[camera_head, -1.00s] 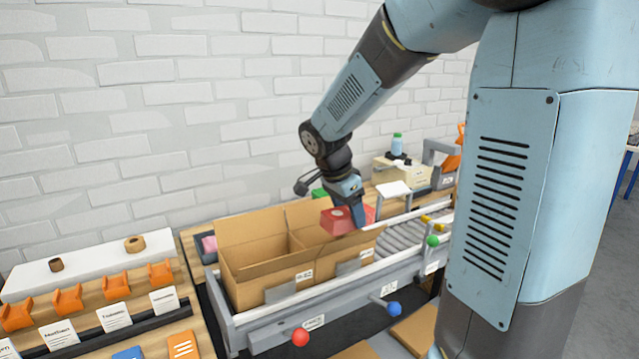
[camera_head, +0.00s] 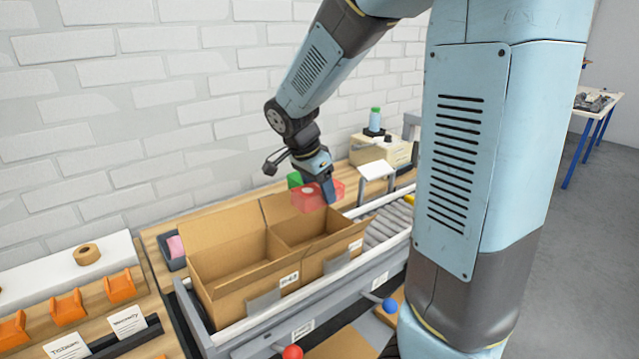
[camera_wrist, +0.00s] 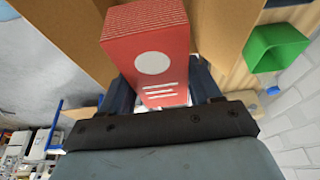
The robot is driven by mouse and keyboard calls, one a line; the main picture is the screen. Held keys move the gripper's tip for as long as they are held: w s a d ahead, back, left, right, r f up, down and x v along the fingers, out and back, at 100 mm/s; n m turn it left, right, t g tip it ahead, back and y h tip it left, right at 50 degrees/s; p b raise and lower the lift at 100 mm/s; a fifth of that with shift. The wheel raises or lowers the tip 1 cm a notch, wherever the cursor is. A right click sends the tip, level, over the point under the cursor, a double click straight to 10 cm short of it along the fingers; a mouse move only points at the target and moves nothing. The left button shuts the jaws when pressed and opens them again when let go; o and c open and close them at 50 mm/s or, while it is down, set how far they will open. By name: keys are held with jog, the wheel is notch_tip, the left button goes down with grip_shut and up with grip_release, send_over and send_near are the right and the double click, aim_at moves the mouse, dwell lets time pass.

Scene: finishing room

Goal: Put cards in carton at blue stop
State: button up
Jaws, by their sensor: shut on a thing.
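My gripper (camera_head: 328,194) is shut on a red box of cards (camera_head: 308,200), which has a white circle and lines on its face. It holds the box above the back rim of the right-hand open carton (camera_head: 338,246). In the wrist view the red box (camera_wrist: 150,50) sits between the fingers (camera_wrist: 163,98). A left-hand open carton (camera_head: 236,302) adjoins it on the conveyor. The blue stop knob (camera_head: 390,305) is on the conveyor's front, below and right of the right-hand carton. The floors of both cartons are partly hidden.
A red knob (camera_head: 292,352) is on the conveyor front at left. A green box (camera_head: 295,180) is behind the held box. Orange holders (camera_head: 68,307) and a tape roll (camera_head: 87,254) are at left. Conveyor rollers (camera_head: 388,225) are bare right of the cartons.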

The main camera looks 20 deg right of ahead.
jog(key=shift+s+a+f, duration=0.1)
jog(key=shift+a+f, duration=0.05)
jog(key=shift+f, duration=2.65)
jog(key=shift+s+a+f, duration=0.1)
jog(key=shift+a+f, duration=0.1)
jog(key=shift+f, duration=2.65)
jog(key=shift+a+f, duration=0.15)
jog(key=shift+f, duration=2.65)
jog(key=o, duration=1.3)
jog(key=shift+c, duration=0.2)
jog(key=shift+r, duration=0.3)
jog(key=shift+r, duration=0.8)
jog(key=shift+r, duration=3)
